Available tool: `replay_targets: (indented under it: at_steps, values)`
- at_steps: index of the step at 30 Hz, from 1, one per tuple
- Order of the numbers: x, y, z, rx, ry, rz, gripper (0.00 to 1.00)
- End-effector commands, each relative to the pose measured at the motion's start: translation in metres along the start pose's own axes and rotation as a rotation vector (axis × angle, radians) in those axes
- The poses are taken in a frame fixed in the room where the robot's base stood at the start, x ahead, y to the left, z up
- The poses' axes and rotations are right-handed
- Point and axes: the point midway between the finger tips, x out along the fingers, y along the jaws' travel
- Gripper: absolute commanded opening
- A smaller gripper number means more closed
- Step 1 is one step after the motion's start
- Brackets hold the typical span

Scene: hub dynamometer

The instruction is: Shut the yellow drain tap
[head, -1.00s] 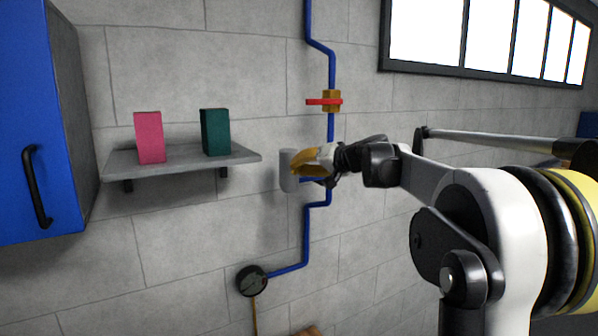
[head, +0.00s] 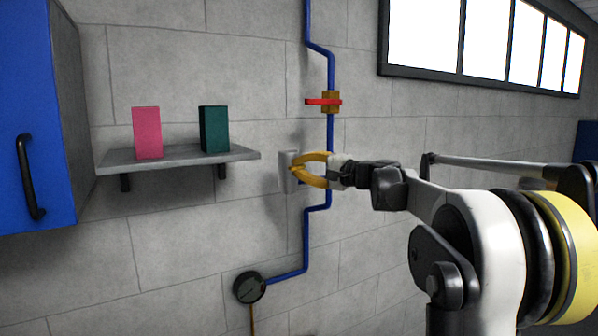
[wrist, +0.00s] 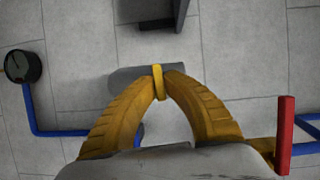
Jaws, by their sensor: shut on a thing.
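The yellow drain tap's lever (wrist: 159,84) shows in the wrist view as a short yellow bar between my fingertips. It lies across a grey cylinder (wrist: 128,78), whose long side runs left to right there. My gripper (wrist: 160,80) has its two ribbed yellow fingers bowed inward, with their tips shut on the lever from both sides. In the head view my gripper (head: 294,167) reaches left to the grey cylinder (head: 286,181) by the wall. The tap lever cannot be told apart from my yellow fingers there, and the fingers hide part of the cylinder.
A red lever (head: 323,101) on a brass valve sits above on the blue pipe (head: 306,240). A round gauge (head: 249,287) is below left. A shelf (head: 178,158) with a pink box (head: 147,132) and a green box (head: 214,128) is left, beside a blue cabinet (head: 30,100).

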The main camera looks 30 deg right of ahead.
Motion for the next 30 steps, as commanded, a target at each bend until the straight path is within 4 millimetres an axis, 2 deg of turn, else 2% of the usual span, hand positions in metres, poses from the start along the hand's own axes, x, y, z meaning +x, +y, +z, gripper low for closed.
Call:
replay_targets:
  at_steps: [18,21,30]
  values:
    - [0.0001,-0.0009,-0.0002,0.042,0.001,-0.019,0.0]
    - [0.0001,-0.0008,-0.0002,0.042,0.001,-0.018,0.32]
    - [-0.0009,-0.0002,-0.0001,0.041,0.0,-0.017,0.32]
